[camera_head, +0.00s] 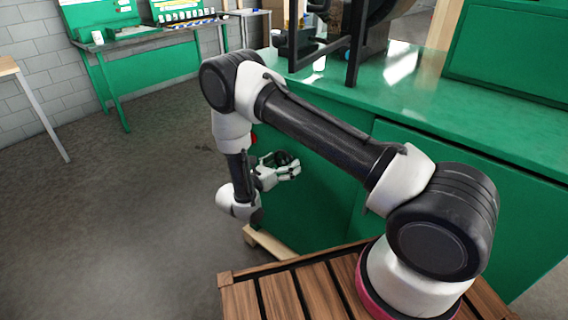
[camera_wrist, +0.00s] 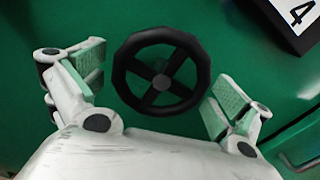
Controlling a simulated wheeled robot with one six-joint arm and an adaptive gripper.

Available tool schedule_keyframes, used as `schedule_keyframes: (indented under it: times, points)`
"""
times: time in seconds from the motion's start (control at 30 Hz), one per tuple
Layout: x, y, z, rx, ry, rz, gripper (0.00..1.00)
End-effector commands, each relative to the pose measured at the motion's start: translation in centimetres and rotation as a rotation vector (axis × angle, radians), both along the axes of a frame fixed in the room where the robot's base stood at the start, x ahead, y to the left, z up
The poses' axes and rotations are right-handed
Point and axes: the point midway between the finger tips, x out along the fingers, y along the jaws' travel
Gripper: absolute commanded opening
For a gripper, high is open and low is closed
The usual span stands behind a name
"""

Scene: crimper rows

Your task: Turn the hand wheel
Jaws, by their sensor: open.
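The hand wheel (camera_wrist: 161,83) is black, with a round rim, several spokes and a grey hub. It is mounted on a green panel and shows whole in the wrist view, between the two fingers. My gripper (camera_wrist: 160,85) is open, with one finger to the left of the wheel and one to the right. Neither finger appears to touch the rim. In the head view my gripper (camera_head: 283,170) is beside the green cabinet's side face, with a dark part of the wheel (camera_head: 283,159) showing at the fingers. The rest of the wheel is hidden there.
The green cabinet (camera_head: 470,130) carries a black frame on its top. A plate marked 4 (camera_wrist: 298,18) is up and right of the wheel. A green bench (camera_head: 150,45) stands at the back left. The floor (camera_head: 130,210) on the left is clear.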

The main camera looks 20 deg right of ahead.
Motion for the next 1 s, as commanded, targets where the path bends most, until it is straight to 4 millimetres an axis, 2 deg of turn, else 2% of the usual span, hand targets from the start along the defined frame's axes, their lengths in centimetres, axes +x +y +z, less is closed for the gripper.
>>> schedule_keyframes:
  times: [0.23, 0.43, 0.47, 0.77, 1.0]
  points:
    - [0.05, -0.06, 0.01, 0.0, 0.0, 0.0, 0.98]
    - [0.04, -0.04, 0.01, 0.0, 0.0, 0.0, 0.62]
    - [0.04, -0.04, 0.01, 0.0, 0.0, 0.0, 0.6]
    - [0.06, -0.03, 0.0, 0.012, -0.017, 0.0, 0.6]
    - [0.09, 0.0, -0.01, 0.073, -0.11, 0.0, 0.6]
